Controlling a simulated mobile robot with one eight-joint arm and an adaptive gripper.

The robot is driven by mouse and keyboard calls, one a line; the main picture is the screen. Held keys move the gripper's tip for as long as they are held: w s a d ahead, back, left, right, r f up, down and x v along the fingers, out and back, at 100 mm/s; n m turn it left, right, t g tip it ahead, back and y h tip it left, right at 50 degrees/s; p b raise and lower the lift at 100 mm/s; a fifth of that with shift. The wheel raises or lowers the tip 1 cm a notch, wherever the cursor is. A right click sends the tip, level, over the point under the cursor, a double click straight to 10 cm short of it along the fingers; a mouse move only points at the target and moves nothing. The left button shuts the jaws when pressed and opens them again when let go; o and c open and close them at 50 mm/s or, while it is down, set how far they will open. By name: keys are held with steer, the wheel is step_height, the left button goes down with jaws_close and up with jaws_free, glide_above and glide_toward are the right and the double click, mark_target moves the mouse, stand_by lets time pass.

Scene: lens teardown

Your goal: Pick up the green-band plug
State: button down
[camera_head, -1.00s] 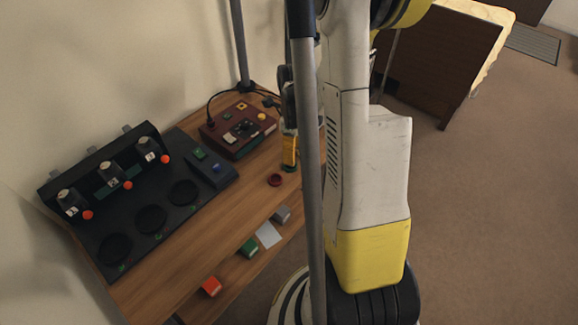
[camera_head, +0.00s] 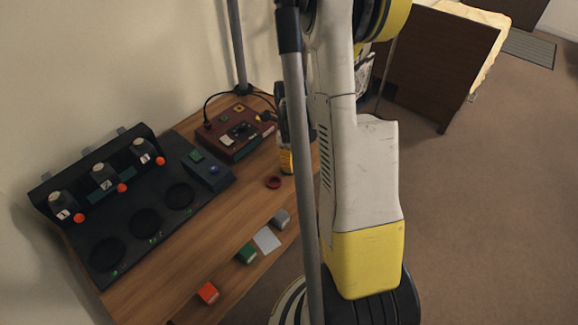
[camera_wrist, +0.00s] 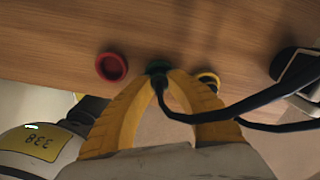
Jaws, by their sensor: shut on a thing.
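My gripper (camera_wrist: 160,82) has yellow fingers that meet at the tips in the wrist view, closed on the green-band plug (camera_wrist: 158,66). Only the plug's dark green round top shows past the fingertips. A black cable runs from between the fingertips to the right. In the head view my gripper (camera_head: 287,162) is at the right part of the wooden bench, partly behind my own arm, and the green-band plug is hidden there. I cannot tell whether the plug touches the bench.
A red ring-shaped piece (camera_wrist: 111,67) lies left of the plug, and a yellow-ringed one (camera_wrist: 208,78) lies right of it. A dark red box (camera_head: 238,132) with a cable stands behind. A black panel (camera_head: 130,225) covers the bench's left; bare wood lies along its front.

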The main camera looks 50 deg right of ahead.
steer(key=shift+r+p, duration=0.3)
steer(key=shift+r, duration=0.15)
steer(key=r, duration=0.1)
steer(key=r+p, duration=0.2)
steer(key=r, duration=0.1)
steer(key=shift+d, duration=0.25)
steer(key=s+d+r+p, duration=0.2)
steer(key=d+r, duration=0.4)
steer(key=d, duration=0.5)
steer(key=shift+s+p, duration=0.15)
steer(key=shift+p, duration=0.65)
